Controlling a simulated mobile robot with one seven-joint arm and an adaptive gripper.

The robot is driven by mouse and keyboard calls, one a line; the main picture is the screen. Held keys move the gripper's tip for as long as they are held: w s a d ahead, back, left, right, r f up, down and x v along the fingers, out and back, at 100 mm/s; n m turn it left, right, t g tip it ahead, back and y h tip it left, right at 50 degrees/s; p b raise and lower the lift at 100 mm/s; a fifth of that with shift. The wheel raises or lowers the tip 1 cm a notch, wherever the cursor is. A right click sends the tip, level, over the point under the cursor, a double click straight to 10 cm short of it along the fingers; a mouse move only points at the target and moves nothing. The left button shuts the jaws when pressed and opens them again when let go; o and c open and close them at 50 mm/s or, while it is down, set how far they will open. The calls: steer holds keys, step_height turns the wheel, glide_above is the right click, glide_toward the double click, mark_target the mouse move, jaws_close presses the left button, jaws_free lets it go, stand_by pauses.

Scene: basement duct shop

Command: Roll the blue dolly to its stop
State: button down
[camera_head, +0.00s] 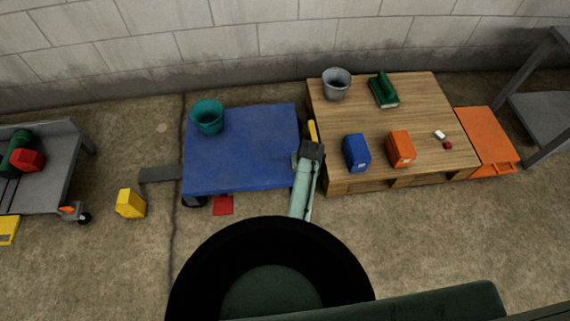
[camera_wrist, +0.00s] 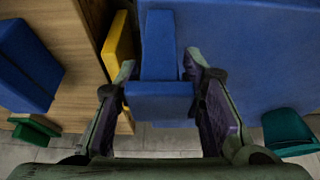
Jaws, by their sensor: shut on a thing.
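The blue dolly (camera_head: 235,160) stands on the floor in the middle of the head view, with a teal bucket (camera_head: 207,117) on its far left corner. My gripper (camera_head: 306,153) is at the dolly's right edge. In the wrist view my gripper (camera_wrist: 160,75) is shut on a blue handle (camera_wrist: 160,45) of the dolly, one finger on each side. In the head view my gripper hides the handle. A dark grey bar (camera_head: 160,174) lies on the floor by the dolly's left edge; I cannot tell if they touch or if it is the stop.
A wooden pallet (camera_head: 345,135) close on the right bears a grey bucket, a green object and blue and orange boxes. A yellow piece (camera_head: 312,132) is between pallet and dolly. A yellow box (camera_head: 130,203) and grey cart (camera_head: 50,190) stand left. A red patch (camera_head: 223,204) is in front.

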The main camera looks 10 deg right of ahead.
steer(key=shift+d, duration=0.3)
steer(key=c, duration=1.3)
jaws_free()
steer(key=shift+d, duration=0.1)
steer(key=v, duration=1.2)
